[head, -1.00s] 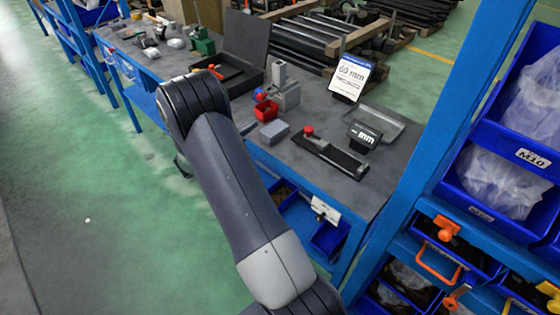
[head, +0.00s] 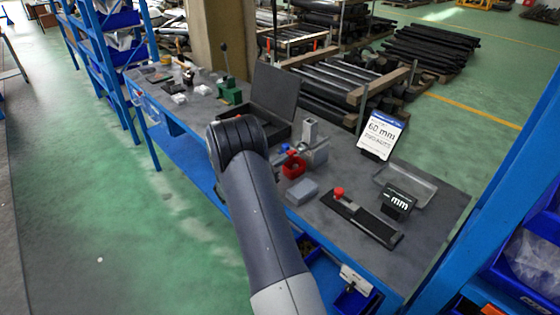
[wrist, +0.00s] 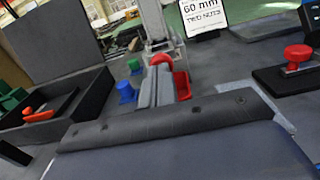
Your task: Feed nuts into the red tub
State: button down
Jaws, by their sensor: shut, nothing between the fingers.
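In the head view my arm hides the gripper. A sign (head: 382,134) reads 60 mm, and in the wrist view two nuts. I cannot make out any nuts.
A grey block (head: 302,191) lies in front of the tub. An open black case (head: 274,95) stands behind left. A black slide gauge with a red knob (head: 339,193), a small mm display (head: 398,201) and a grey tray (head: 420,186) occupy the right. A blue post rises at far right.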

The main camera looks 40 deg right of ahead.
aim_at(290, 153)
jog(key=d+b, duration=0.3)
jog(key=shift+w+d+f, duration=0.1)
jog(key=shift+d+f, duration=0.15)
jog(key=shift+d, duration=0.15)
jog(key=shift+d+b, duration=0.35)
jog(key=shift+r, duration=0.35)
jog(key=shift+w+a, duration=0.1)
jog(key=shift+a+f, duration=0.1)
jog(key=shift+a, duration=0.25)
jog(key=s+a+b, duration=0.1)
jog(key=a+b, duration=0.2)
jog(key=a, duration=1)
jog(key=shift+a, duration=0.15)
jog(key=shift+s, duration=0.1)
